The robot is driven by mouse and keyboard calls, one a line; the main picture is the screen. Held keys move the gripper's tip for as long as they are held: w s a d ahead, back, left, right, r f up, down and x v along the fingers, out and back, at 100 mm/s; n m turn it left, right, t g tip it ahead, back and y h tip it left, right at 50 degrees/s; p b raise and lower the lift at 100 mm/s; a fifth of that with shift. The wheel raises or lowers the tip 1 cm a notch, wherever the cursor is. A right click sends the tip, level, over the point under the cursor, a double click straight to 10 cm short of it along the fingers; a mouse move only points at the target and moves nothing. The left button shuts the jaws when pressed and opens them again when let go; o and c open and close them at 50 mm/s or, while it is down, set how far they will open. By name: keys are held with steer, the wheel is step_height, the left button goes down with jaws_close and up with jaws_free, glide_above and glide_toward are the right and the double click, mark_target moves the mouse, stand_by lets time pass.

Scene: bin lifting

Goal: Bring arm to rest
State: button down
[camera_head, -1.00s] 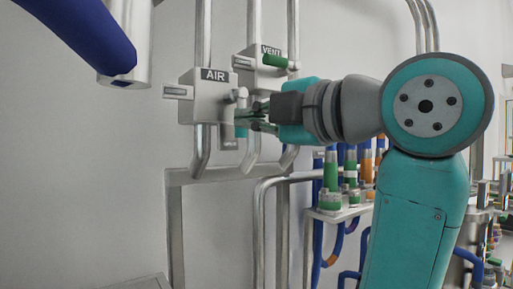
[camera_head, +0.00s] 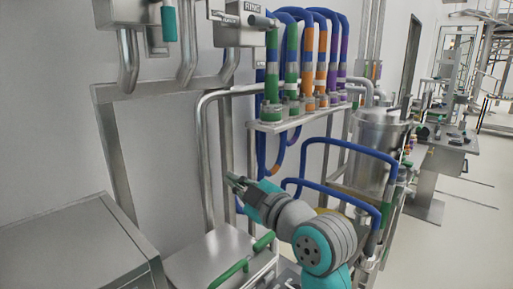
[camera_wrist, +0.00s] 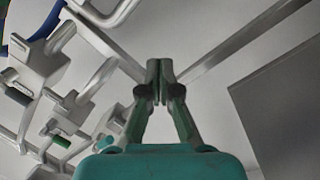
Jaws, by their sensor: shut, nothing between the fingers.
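My gripper (camera_head: 234,181) is low in the middle of the head view, in front of the wall and below the rack of coloured hoses. My teal and grey arm folds in from the bottom of that view. In the wrist view my gripper (camera_wrist: 159,80) has its two fingertips together, with nothing between them. It touches nothing that I can make out.
Metal cabinets (camera_head: 75,245) stand at the lower left. A cart with green handles (camera_head: 232,272) is close below my gripper. The hose rack (camera_head: 300,118) is above, and a steel tank (camera_head: 380,145) with blue rails is at right. Open floor (camera_head: 470,215) lies far right.

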steer(key=s+d+f+m+t+h, duration=0.1)
steer(key=s+d+f+m+h, duration=0.2)
steer(key=f, duration=0.6)
steer(key=s+d+f+m+h, duration=0.1)
steer(key=s+d+f+m, duration=0.3)
steer(key=f, duration=0.5)
steer(key=s+d+f+m+t+h, duration=0.15)
steer(key=d+f, duration=0.35)
steer(key=f, duration=0.5)
steer(key=s+d+f+m+h, duration=0.2)
steer(key=s+d+f, duration=0.1)
steer(key=s+f, duration=0.3)
steer(key=s+d+f+m+h, duration=0.1)
steer(key=s+d+f+m, duration=0.25)
steer(key=s, duration=0.55)
steer(key=s+d+m+g+h, duration=0.1)
steer(key=s+d, duration=0.1)
steer(key=s, duration=1.1)
steer(key=s+d+m+g+h, duration=0.1)
steer(key=s+d+m+h, duration=0.1)
steer(key=s, duration=1)
steer(key=shift+s+d, duration=0.2)
steer(key=shift+s, duration=0.15)
